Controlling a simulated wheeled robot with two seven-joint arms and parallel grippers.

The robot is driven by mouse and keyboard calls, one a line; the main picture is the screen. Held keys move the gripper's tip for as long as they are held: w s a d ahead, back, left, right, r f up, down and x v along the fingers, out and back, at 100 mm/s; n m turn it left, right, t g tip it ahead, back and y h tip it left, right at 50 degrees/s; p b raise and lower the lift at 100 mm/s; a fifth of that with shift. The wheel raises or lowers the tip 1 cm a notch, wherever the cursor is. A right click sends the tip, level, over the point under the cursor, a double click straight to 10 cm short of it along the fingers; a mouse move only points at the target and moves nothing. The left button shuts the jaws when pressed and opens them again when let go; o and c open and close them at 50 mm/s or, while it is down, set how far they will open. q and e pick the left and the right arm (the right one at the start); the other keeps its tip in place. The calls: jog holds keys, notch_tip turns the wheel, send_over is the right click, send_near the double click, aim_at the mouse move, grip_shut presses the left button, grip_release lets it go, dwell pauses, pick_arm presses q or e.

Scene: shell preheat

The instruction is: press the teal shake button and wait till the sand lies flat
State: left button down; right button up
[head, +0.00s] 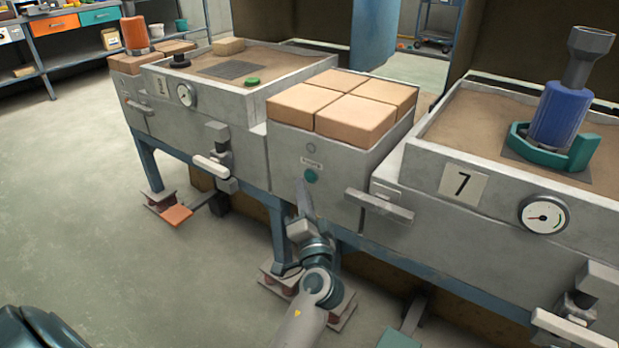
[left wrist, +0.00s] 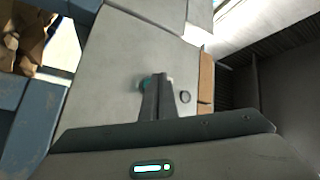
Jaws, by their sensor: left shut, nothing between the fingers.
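The teal button (head: 311,176) sits on the grey front panel of the middle block, under a small label. My left gripper (head: 304,186) is shut and empty, its fingertips right at the button's lower left. In the left wrist view the shut fingers (left wrist: 158,93) point at the panel and cover most of the button; a teal edge (left wrist: 144,82) shows beside them. I cannot tell whether they touch it. Brown sand fills the right box (head: 475,120) and the left box (head: 285,62); both surfaces look mostly level, with fine relief unclear. My right gripper is not in view.
Tan bricks (head: 345,118) lie on top of the middle block. A handle (head: 379,206) juts out right of the button. A blue cylinder (head: 561,115) in a teal holder stands on the right sand. A gauge (head: 544,214) is on the right box. Floor at left is clear.

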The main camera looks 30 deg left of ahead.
pick_arm(q)
jog(key=shift+w, duration=0.1)
dwell(0.6)
jog(key=shift+w, duration=0.3)
jog(key=shift+w+d+b, duration=0.1)
jog(key=shift+w+b, duration=0.25)
jog(key=shift+w, duration=0.1)
dwell(0.8)
jog(key=shift+s, duration=0.85)
dwell(0.3)
jog(key=shift+s+a, duration=0.15)
jog(key=shift+s, duration=1.1)
jog(key=shift+s+a, duration=0.15)
jog(key=shift+s, duration=1.1)
